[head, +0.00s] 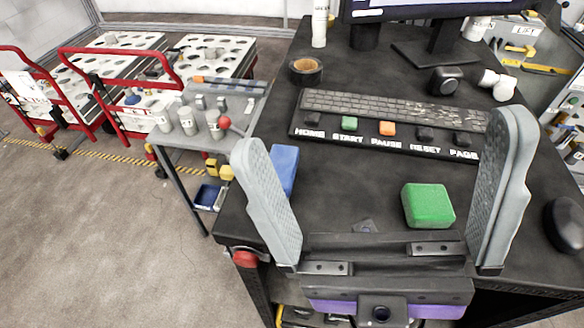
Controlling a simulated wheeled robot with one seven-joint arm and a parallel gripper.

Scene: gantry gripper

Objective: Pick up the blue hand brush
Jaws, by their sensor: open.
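A blue object (285,166) lies on the black desk near its left edge. My gripper's left finger hides part of it, so I cannot tell whether it is the hand brush; no bristles show. My gripper (381,132) is open and empty, its two grey padded fingers spread wide over the desk. The blue object shows just behind and right of the left finger; I cannot tell the gap between them.
A green block (428,205) sits between the fingers on the black desk (340,190). Behind are a keyboard (395,107), labelled buttons, a tape roll (306,70) and a monitor stand. A black mouse (565,222) lies right. A grey side table (185,140) with cups stands left.

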